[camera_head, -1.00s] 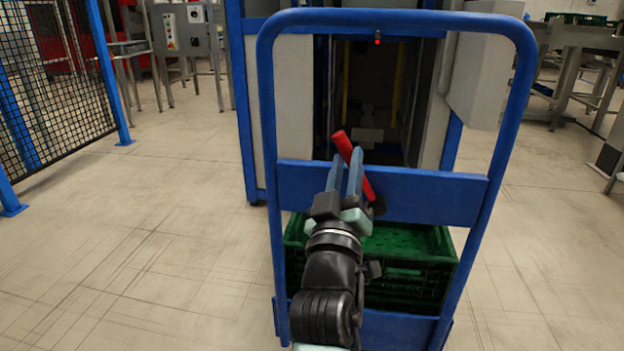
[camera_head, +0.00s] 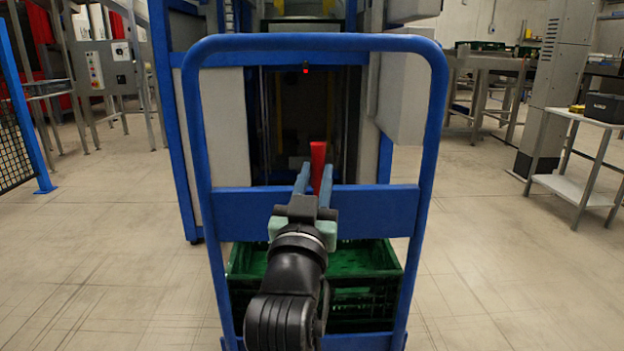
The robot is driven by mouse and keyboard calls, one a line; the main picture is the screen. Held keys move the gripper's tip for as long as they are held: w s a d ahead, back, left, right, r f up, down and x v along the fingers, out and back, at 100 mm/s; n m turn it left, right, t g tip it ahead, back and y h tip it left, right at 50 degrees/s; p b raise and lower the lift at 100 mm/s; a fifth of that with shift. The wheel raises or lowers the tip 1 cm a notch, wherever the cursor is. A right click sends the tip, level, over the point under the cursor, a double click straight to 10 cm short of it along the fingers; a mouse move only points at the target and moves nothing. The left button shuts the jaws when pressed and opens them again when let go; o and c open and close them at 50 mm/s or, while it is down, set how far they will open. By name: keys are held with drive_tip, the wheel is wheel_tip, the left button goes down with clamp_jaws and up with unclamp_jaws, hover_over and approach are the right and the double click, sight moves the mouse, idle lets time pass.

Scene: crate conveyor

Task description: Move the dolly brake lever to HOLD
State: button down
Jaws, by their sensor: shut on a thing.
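The red brake lever (camera_head: 318,165) stands nearly upright at the blue crossbar (camera_head: 376,209) of the dolly frame. My gripper (camera_head: 309,181) is at the lever, with its two blue-grey fingers pointing away from me and up. It is shut on the lever; the red upper end sticks out above the fingers. The lever's lower part and pivot are hidden behind my gripper. No HOLD mark can be read in this view. The dolly's blue tube frame (camera_head: 437,130) stands upright around my arm.
A green crate (camera_head: 384,262) sits low on the dolly behind the frame. A blue-framed machine (camera_head: 178,120) with an open bay stands beyond. A grey table (camera_head: 572,190) is at the right, and mesh fencing (camera_head: 15,150) at the left. The floor on both sides is clear.

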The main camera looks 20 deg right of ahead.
drive_tip(key=shift+d, duration=0.1)
drive_tip(key=c, duration=0.7)
unclamp_jaws()
drive_tip(key=p+v, duration=0.1)
drive_tip(key=v, duration=1.2)
